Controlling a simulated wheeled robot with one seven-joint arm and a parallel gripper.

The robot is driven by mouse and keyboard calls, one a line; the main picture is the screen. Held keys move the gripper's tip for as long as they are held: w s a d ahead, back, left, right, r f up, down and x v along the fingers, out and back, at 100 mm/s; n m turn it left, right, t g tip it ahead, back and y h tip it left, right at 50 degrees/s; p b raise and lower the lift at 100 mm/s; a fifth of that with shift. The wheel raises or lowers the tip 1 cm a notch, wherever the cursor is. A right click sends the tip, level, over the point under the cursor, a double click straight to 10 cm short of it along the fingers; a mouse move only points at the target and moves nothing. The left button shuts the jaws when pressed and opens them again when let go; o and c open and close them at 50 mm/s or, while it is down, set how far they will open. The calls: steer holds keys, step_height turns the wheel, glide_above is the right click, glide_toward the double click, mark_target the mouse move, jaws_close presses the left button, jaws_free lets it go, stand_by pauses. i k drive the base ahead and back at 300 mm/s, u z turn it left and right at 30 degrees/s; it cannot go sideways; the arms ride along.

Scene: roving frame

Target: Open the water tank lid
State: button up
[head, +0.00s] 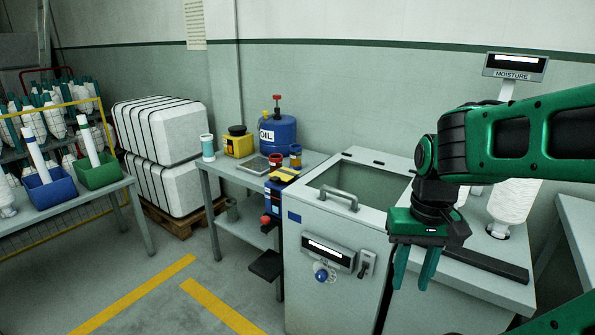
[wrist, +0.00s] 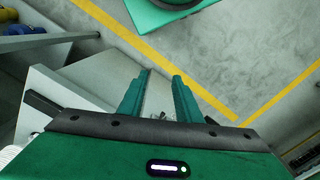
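The water tank (head: 315,232) is a light grey cabinet in the middle of the head view. Its lid (head: 375,187) looks like a greenish, see-through panel lying flat in the top, with a grey bar handle (head: 338,198) at its front edge. The lid appears closed. My gripper (head: 414,285) hangs to the right of the handle, in front of the cabinet, fingers pointing down. In the wrist view my gripper (wrist: 162,76) has a gap between its fingers and nothing in it. The lid and handle are not clearly seen there.
A display panel (head: 328,252), blue knob (head: 321,274) and switch (head: 367,263) are on the cabinet front. A bench (head: 226,172) with a blue oil can (head: 278,133) stands to its left. A moisture display (head: 515,67) rises behind right. The floor in front left is clear.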

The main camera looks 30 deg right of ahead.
mark_target(284, 174)
steer(key=z, duration=0.2)
steer(key=i, duration=0.9)
steer(key=z, duration=0.05)
